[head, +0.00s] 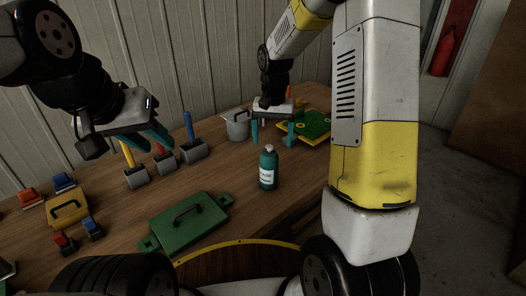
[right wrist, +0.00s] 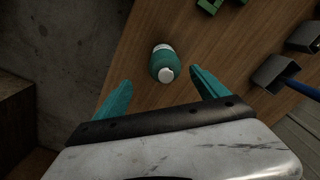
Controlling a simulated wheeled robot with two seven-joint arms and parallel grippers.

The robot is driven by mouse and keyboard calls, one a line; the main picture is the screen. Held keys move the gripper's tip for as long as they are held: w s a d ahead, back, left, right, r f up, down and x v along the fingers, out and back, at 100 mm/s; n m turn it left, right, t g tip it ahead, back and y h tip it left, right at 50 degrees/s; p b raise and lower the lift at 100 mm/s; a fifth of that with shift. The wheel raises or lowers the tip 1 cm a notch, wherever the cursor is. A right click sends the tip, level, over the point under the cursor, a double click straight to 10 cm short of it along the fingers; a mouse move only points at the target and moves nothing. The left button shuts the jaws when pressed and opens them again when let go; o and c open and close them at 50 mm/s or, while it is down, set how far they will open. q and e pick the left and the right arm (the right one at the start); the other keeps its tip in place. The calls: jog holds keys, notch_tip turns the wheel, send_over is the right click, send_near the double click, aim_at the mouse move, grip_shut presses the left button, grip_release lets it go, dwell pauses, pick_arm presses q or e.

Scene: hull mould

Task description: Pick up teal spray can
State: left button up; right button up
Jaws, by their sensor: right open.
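The teal spray can (head: 268,172) stands upright on the wooden table, with a pale cap and a white label. In the right wrist view the can (right wrist: 162,62) lies beyond the fingertips, roughly midway between them. My right gripper (head: 273,132) is open and empty, above and behind the can in the head view; its two teal fingers (right wrist: 158,85) are spread wide and do not touch the can. My left gripper (head: 150,138) hangs at the left above the table, near the mallets. Its teal fingers overlap, so its opening is unclear.
A green case (head: 188,220) lies in front of the can to the left. Several mallets (head: 194,150) stand at the left, a grey pot (head: 237,125) behind. A green-yellow item (head: 312,126) lies at the back right. A yellow case (head: 67,209) is far left. Table around the can is clear.

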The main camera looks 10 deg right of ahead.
aim_at(269, 152)
jog(key=shift+w+f, duration=0.45)
jog(key=shift+f, duration=0.15)
jog(key=f, duration=0.7)
jog(key=shift+s+a+f, duration=0.15)
jog(key=shift+a+f, duration=0.15)
jog(key=shift+a, duration=0.1)
jog(key=shift+r, duration=0.1)
grip_shut()
